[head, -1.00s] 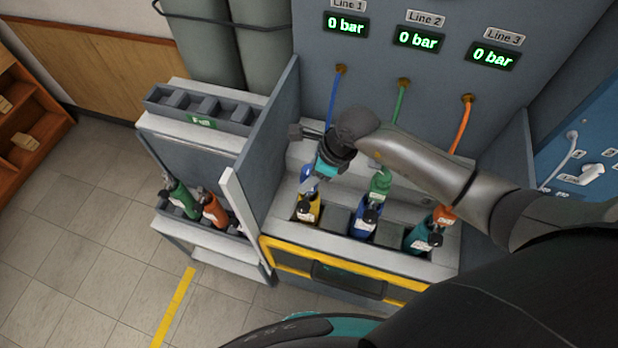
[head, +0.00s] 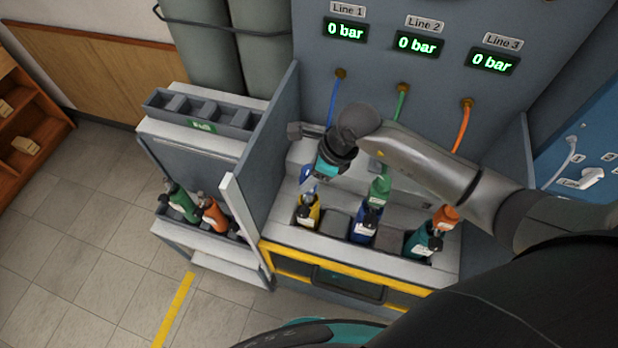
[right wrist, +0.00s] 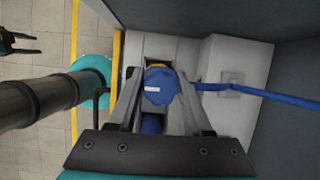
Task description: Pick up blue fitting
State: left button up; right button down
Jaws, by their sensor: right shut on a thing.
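The blue fitting (right wrist: 160,86) is on the end of the blue hose (right wrist: 235,90) and sits between the fingers of my right gripper in the right wrist view. My right gripper (right wrist: 157,105) is shut on it. In the head view the blue fitting (head: 308,182) shows just below my right gripper (head: 312,180), above the yellow regulator (head: 308,211) in the left slot of the bench. The gripper hides part of the fitting and hose. My left gripper (right wrist: 20,43) shows at the upper left of the right wrist view, its fingers apart and empty.
A blue regulator (head: 363,224) under a green fitting (head: 380,189) and a teal regulator (head: 424,242) under an orange fitting (head: 446,216) stand to the right. A grey divider panel (head: 268,150) stands close on the left. A side rack (head: 160,228) holds green and orange regulators.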

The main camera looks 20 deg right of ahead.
pick_arm(q)
jog(key=shift+f+b, duration=0.35)
jog(key=shift+b, duration=0.05)
pick_arm(e)
notch_tip(320, 180, up, 18)
jog(key=shift+r, duration=0.2)
